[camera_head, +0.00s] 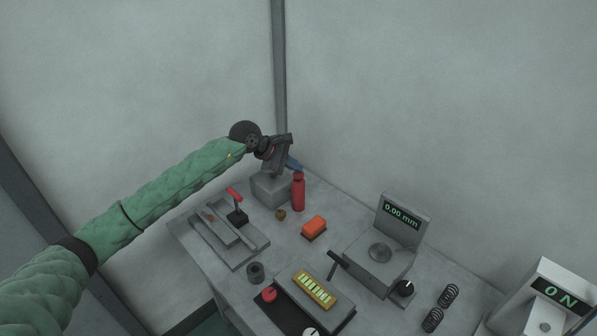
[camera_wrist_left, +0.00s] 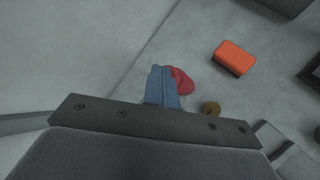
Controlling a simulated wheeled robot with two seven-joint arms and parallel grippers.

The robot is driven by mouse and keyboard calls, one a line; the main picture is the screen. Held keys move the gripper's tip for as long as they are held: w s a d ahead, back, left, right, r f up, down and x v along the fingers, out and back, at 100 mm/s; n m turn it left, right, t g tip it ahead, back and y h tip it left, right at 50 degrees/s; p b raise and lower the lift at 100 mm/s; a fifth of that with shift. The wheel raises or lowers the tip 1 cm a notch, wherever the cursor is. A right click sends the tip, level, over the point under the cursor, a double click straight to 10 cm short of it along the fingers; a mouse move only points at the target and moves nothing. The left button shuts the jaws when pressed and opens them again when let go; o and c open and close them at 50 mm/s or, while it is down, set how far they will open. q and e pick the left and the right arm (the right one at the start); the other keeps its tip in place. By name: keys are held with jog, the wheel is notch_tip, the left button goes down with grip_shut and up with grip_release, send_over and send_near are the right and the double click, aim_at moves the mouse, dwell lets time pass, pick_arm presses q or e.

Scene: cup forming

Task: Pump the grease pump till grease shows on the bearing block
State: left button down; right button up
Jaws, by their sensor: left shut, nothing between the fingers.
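My left gripper (camera_head: 294,164) is at the back of the bench, with its blue fingers pointing down and away. In the left wrist view its blue fingers (camera_wrist_left: 162,72) are together with nothing between them. A red bottle-shaped thing (camera_head: 298,194), which may be the grease pump, stands upright just below the fingers. In the wrist view the red thing (camera_wrist_left: 183,80) shows beside the fingertips, partly hidden by them; I cannot tell if they touch. A grey block (camera_head: 268,191), perhaps the bearing block, is partly hidden behind my wrist. I see no clear grease. My right gripper is not in view.
A small brass piece (camera_head: 281,214) and an orange block (camera_head: 314,226) lie near the red thing. A red-handled lever (camera_head: 235,198) stands on a grey fixture at left. A gauge reading 0.00 mm (camera_head: 402,216) stands at right. Walls close the bench's back.

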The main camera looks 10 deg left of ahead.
aim_at(295, 173)
pick_arm(q)
jog(key=shift+f+b, duration=0.45)
jog(key=shift+f, duration=0.15)
dwell(0.5)
jog(key=shift+r, duration=0.15)
jog(key=shift+r+b, duration=0.35)
jog(key=shift+r, duration=1.15)
jog(key=shift+r, duration=2.5)
